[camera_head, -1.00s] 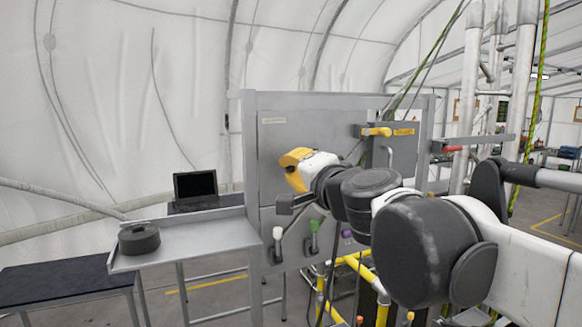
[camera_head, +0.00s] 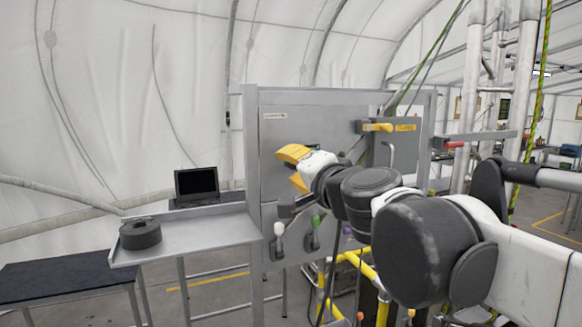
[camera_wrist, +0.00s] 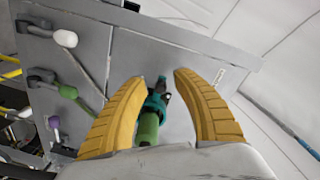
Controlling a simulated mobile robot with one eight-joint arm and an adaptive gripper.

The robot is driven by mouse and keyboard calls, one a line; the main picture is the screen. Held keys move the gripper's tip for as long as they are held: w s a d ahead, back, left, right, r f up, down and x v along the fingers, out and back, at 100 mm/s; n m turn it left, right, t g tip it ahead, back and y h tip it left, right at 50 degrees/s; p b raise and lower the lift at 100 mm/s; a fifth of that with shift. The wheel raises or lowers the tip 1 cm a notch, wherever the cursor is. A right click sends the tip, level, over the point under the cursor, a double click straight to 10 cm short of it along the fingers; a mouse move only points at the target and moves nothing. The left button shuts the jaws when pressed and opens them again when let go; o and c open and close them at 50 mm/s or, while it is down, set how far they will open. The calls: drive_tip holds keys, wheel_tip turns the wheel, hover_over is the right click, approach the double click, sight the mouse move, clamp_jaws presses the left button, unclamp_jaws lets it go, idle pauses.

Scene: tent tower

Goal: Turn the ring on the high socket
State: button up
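In the wrist view, a teal ring-like fitting (camera_wrist: 155,102) with dark lugs sits at the panel, with a green cylinder (camera_wrist: 147,129) at its near end. It seems to be the high socket's ring. My gripper (camera_wrist: 159,77) has its two yellow fingers spread, one on each side of the fitting, with gaps between. No contact shows. In the head view my gripper (camera_head: 284,166) is in front of the upper left of the grey panel (camera_head: 310,115); the fitting cannot be made out there.
Below my gripper, white (camera_head: 279,228), green (camera_head: 316,220) and purple (camera_head: 347,229) lever knobs stick out from the panel. A metal side table (camera_head: 200,235) carries a black roll (camera_head: 139,234); a laptop (camera_head: 196,183) stands behind.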

drive_tip(key=v, duration=1.2)
drive_tip(key=s+d+f+n+g+h+b, duration=0.1)
drive_tip(key=s+f+n+g+b, duration=0.2)
drive_tip(key=f+b, duration=1.25)
drive_tip(key=s+d+f+n+g+b, duration=0.15)
drive_tip(key=s+f+n+b, duration=0.35)
drive_tip(key=f, duration=2)
drive_tip(key=s+d+f+g+h+b, duration=0.1)
drive_tip(key=d+f+h+b, duration=0.1)
drive_tip(key=f+b, duration=0.3)
drive_tip(key=s+d+f+g+h+b, duration=0.2)
drive_tip(key=d+f+b, duration=0.3)
drive_tip(key=f, duration=0.9)
drive_tip(key=s+d+f+g+h+b, duration=0.1)
drive_tip(key=d+f+b, duration=0.3)
drive_tip(key=f, duration=0.6)
drive_tip(key=shift+s+d+h+b, duration=0.2)
drive_tip(key=shift+s+h+b, duration=0.2)
drive_tip(key=shift+s, duration=0.25)
